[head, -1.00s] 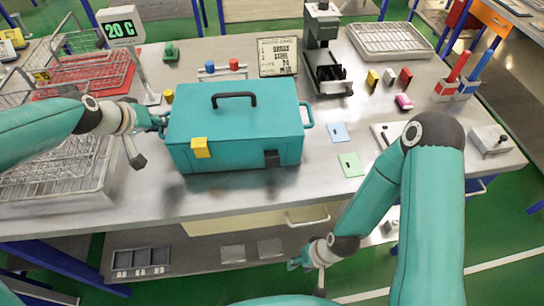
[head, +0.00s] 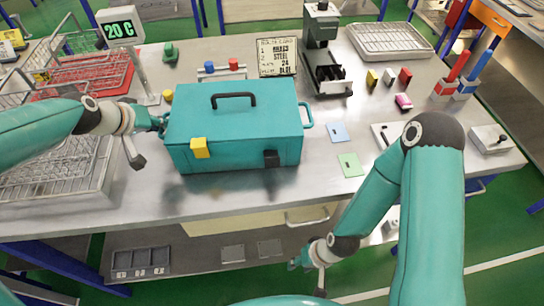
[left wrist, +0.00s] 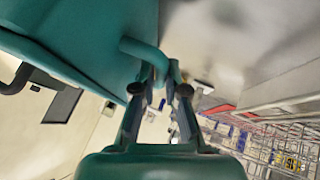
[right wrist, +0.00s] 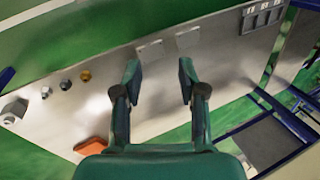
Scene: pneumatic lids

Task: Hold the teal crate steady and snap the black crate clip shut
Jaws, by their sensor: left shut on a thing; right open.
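The teal crate (head: 235,125) stands on the steel bench with its lid down and a black handle (head: 233,99) on top. On its front are a yellow clip (head: 200,148) at left and a black clip (head: 271,158) at right. I cannot tell from the head view how far the black clip stands off. My left gripper (head: 160,122) is at the crate's left end. In the left wrist view its fingers (left wrist: 160,88) are shut on the teal side handle (left wrist: 147,52). My right gripper (head: 297,264) is low in front of the bench, open and empty; its fingers show apart in the right wrist view (right wrist: 158,80).
Wire baskets (head: 60,165) stand left of the crate, beside a 20 C display (head: 120,29). A card (head: 277,57) and a black-grey press (head: 325,60) stand behind. Blue (head: 338,132) and green (head: 350,164) cards lie to the right. The bench's front strip is clear.

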